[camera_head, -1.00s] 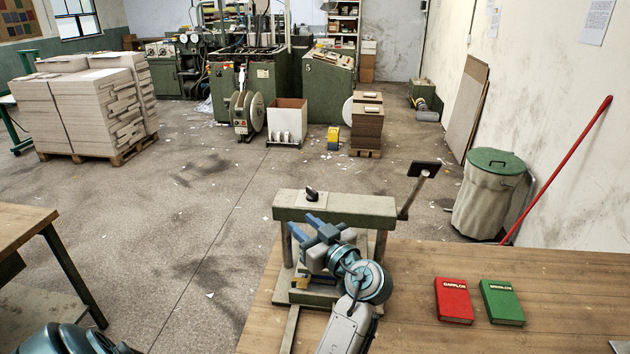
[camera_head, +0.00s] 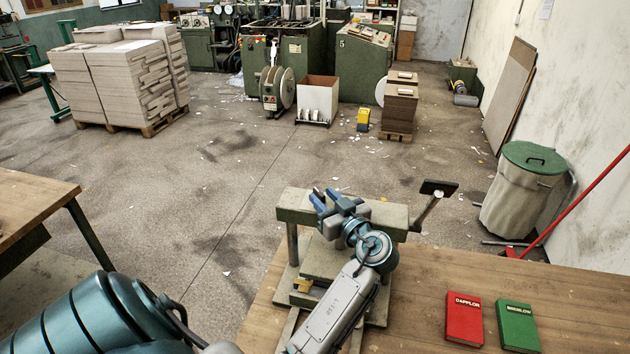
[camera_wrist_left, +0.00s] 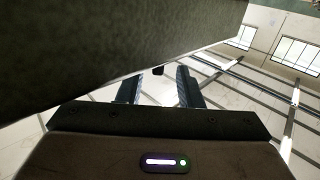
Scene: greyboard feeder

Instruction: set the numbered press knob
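The press (camera_head: 296,207) is a grey-green frame with a thick crossbeam at the near left part of the wooden table. My left gripper (camera_head: 324,194) is in front of the crossbeam, with its blue fingertips up near the beam's top edge. Its fingers are apart, and I see nothing held between them. In the left wrist view, a small dark piece (camera_wrist_left: 158,70), likely the knob, shows in the gap between the fingers, at the edge of the dark beam. In the head view the knob is hidden behind the gripper, and its numbers cannot be read. My right gripper is not in view.
The press has a lever with a dark pad (camera_head: 438,188) on its right. A red book (camera_head: 464,320) and a green book (camera_head: 518,327) lie on the table (camera_head: 415,295) to the right. A lidded bin (camera_head: 520,195) stands behind the table.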

